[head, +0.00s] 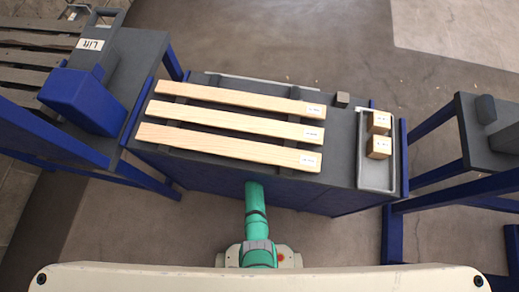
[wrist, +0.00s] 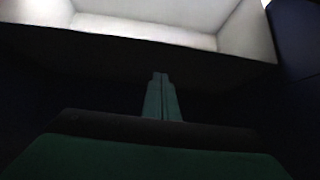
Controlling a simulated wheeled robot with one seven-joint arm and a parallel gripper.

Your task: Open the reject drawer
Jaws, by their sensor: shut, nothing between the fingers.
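The wrist view shows an open-topped box with pale inner walls (wrist: 145,28), which looks like the inside of a drawer. Its dark front panel (wrist: 90,52) faces my gripper (wrist: 161,77). My gripper's green fingers are together with nothing between them, pointing at the dark area below the box's rim. It is too dark to tell whether they touch the panel, and I cannot make out a handle. In the head view, my green arm reaches to the front of the dark workbench (head: 345,160); the gripper and the drawer are hidden there.
Three wooden planks (head: 225,122) lie on the workbench. A grey tray (head: 377,182) at its right end holds two wooden blocks (head: 379,146). A blue-legged stand (head: 450,165) is at right, and a blue lift unit (head: 85,98) at left. Floor behind the bench is clear.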

